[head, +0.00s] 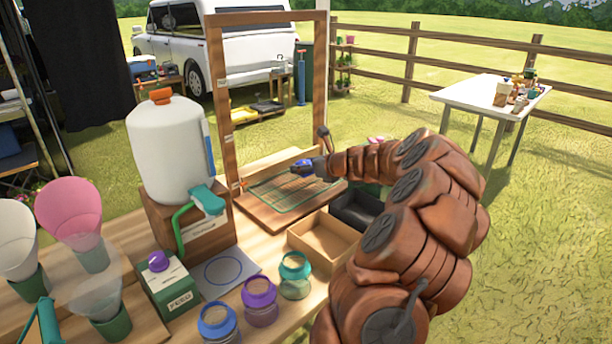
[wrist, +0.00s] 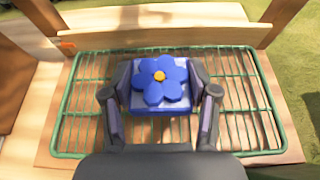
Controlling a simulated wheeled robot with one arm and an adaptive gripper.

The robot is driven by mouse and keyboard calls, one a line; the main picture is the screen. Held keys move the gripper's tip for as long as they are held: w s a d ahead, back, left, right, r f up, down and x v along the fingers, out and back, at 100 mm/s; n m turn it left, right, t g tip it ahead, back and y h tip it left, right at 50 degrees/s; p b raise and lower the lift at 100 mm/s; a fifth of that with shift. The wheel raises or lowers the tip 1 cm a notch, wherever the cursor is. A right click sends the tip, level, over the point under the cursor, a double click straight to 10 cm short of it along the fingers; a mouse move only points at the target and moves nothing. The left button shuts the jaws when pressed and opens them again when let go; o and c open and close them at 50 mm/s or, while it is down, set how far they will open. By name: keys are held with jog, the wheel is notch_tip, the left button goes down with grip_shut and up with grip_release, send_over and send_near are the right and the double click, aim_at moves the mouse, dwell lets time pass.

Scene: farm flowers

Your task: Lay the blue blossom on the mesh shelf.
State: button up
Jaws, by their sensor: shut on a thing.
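The blue blossom (wrist: 161,80) has rounded petals and an orange centre, on a pale blue block-like base. My gripper (wrist: 160,95) is shut on that base, one finger on each side. In the wrist view the blossom is over the green wire mesh shelf (wrist: 85,100); whether it touches the wires I cannot tell. In the head view my gripper (head: 318,168) and the blossom (head: 302,166) are above the back part of the mesh shelf (head: 275,195), which lies on a wooden board inside an upright wooden frame. My fingers partly hide the blossom there.
The wooden frame (head: 216,100) rises around the shelf. An open wooden tray (head: 325,240) and a dark bin (head: 357,210) are in front and to the right. A white jug (head: 168,140) on a wooden box stands left. Several jars (head: 260,300) line the table's front.

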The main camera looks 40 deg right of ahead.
aim_at(306, 182)
jog(key=shift+d, duration=0.3)
jog(key=shift+f+b, duration=0.3)
jog(key=shift+f, duration=1.45)
jog(key=shift+f, duration=0.2)
jog(key=o, duration=1.1)
jog(key=shift+r, duration=0.1)
jog(key=shift+r, duration=0.15)
jog(key=v, duration=1.2)
jog(key=shift+p, duration=0.3)
jog(key=shift+a, duration=0.1)
